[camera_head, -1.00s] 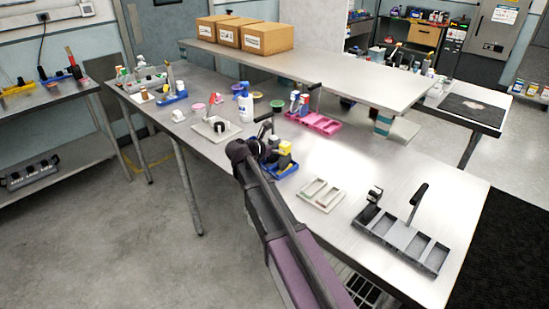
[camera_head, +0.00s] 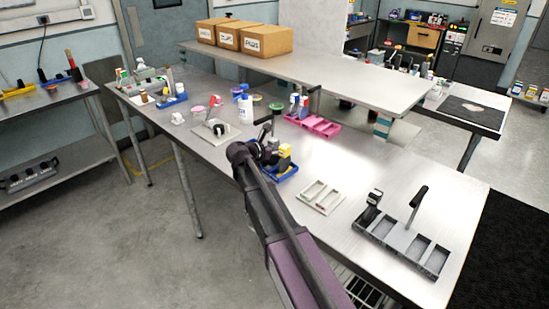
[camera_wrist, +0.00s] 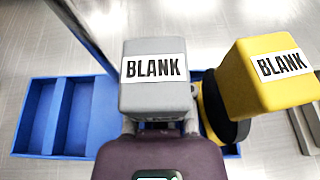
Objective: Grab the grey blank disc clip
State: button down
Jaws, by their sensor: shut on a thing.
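The grey disc clip (camera_wrist: 158,72), with a white BLANK label on top, is in the middle of the wrist view. My gripper (camera_wrist: 160,126) is shut on it; the fingertips are mostly hidden beneath the clip and behind my purple wrist housing. The clip is over a blue tray (camera_wrist: 35,112) with compartments; I cannot tell whether it is clear of the tray. A yellow disc clip (camera_wrist: 268,75), also labelled BLANK, is just to the right, with a black round part at its side.
The blue tray's handle rises beside the grey clip. A pale tray (camera_head: 320,197) and a dark grey tray (camera_head: 402,240) with an upright handle are to the right on the metal table. A pink tray (camera_head: 322,127) and a white spray bottle (camera_head: 245,110) stand behind.

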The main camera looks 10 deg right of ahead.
jog(key=shift+r, duration=0.15)
notch_tip(320, 180, up, 18)
jog(key=p, duration=1.8)
dwell(0.4)
